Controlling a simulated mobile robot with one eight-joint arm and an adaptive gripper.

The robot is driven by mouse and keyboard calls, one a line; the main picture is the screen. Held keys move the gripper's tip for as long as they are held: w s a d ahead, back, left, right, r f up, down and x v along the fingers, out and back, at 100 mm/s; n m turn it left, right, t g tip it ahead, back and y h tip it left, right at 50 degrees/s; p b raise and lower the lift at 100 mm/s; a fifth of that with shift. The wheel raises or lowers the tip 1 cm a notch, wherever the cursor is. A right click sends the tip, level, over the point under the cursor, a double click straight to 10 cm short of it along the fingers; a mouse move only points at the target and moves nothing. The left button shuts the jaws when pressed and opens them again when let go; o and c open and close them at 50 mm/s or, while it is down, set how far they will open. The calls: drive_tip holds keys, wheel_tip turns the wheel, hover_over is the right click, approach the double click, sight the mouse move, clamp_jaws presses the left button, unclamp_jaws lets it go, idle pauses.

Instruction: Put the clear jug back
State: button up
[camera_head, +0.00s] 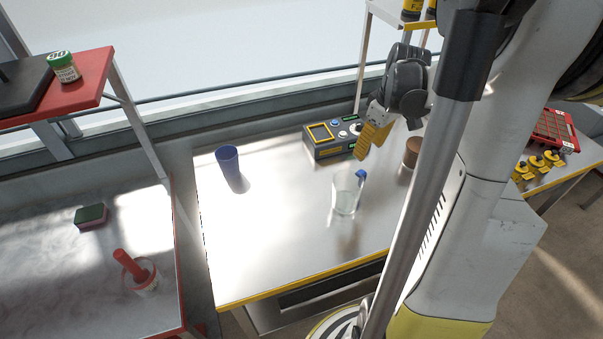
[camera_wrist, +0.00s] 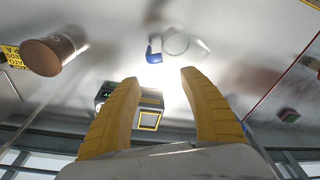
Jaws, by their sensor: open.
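The clear jug (camera_head: 344,196) stands on the steel table, its blue handle (camera_head: 361,174) toward the back right. In the wrist view the jug (camera_wrist: 182,44) shows as a faint clear round outline, its blue handle (camera_wrist: 153,54) beside it, beyond my fingertips. My gripper (camera_head: 361,153) has yellow fingers and hangs above and behind the jug, apart from it. In the wrist view my gripper (camera_wrist: 159,80) is open, with nothing between the fingers.
A blue cup (camera_head: 229,165) stands left on the steel table (camera_head: 265,255). A grey control box (camera_head: 331,137) is at the back and a brown cup (camera_head: 413,151) at the right. A sponge (camera_head: 91,216) and a white pot with a red handle (camera_head: 140,276) are on the left bench.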

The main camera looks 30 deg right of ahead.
drive_tip(key=a+r+t+h, duration=0.1)
drive_tip(key=a+r, duration=0.2)
drive_tip(key=a, duration=0.4)
drive_tip(key=a+r, duration=0.3)
drive_tip(key=a, duration=0.5)
drive_tip(key=s+a+r+m+t, duration=0.1)
drive_tip(key=s+a+t, duration=0.1)
drive_tip(key=a, duration=0.6)
drive_tip(key=s+a+r+m+t, duration=0.1)
drive_tip(key=s+a+t, duration=0.1)
drive_tip(key=a, duration=0.5)
drive_tip(key=shift+s+a+r, duration=0.35)
drive_tip(key=shift+s, duration=0.25)
